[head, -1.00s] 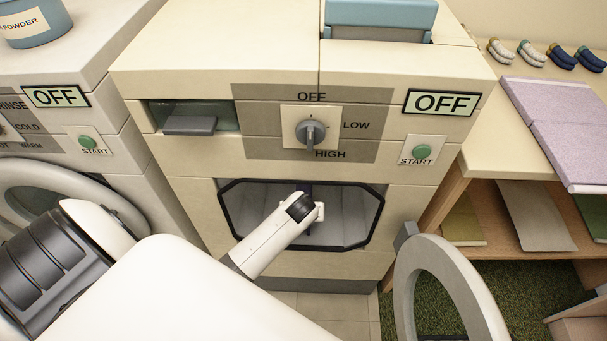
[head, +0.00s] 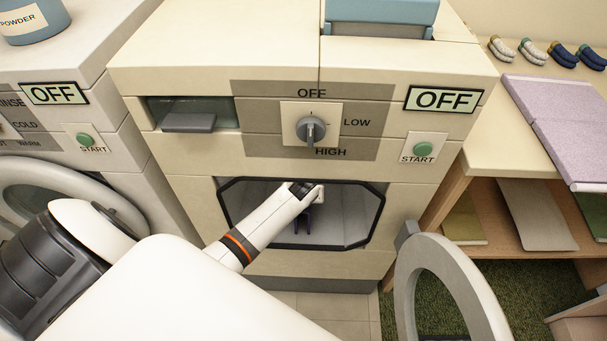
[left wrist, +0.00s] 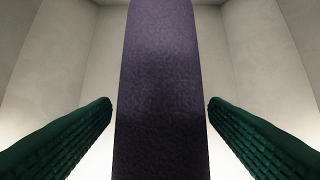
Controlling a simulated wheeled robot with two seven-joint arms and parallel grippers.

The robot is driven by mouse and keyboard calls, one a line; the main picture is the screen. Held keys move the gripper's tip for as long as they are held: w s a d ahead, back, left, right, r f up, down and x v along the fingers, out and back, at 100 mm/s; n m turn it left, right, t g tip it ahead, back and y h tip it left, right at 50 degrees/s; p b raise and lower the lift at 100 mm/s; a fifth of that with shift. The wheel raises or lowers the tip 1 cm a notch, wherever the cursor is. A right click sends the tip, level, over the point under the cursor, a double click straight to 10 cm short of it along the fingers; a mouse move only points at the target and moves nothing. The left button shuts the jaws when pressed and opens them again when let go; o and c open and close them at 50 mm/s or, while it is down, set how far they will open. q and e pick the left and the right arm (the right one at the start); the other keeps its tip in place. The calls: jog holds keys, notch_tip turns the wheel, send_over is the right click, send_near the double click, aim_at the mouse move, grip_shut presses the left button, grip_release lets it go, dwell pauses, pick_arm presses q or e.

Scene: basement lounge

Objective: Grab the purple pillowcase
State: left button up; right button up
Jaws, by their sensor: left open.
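The purple pillowcase (left wrist: 160,90) stands as a tall dark purple strip in the middle of the left wrist view. My left gripper (head: 302,220) is inside the dryer drum, seen small through the open front opening in the head view. In the left wrist view the left gripper (left wrist: 160,108) is open, its two green ridged fingers one on each side of the pillowcase with gaps between. The pillowcase cannot be made out in the head view. My right gripper is not in view.
The dryer (head: 205,205) has its round door (head: 408,285) swung open to the right. Its panel reads OFF. A washer (head: 60,120) stands at the left. At the right, a table (head: 490,130) bears a folded lilac cloth (head: 560,125) and several small rolled items.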

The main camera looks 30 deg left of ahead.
pick_arm(q)
jog(key=shift+f, duration=0.2)
dwell(0.3)
jog(key=shift+c, duration=0.2)
jog(key=c, duration=1.1)
jog(key=shift+o, duration=0.2)
jog(key=shift+r, duration=0.1)
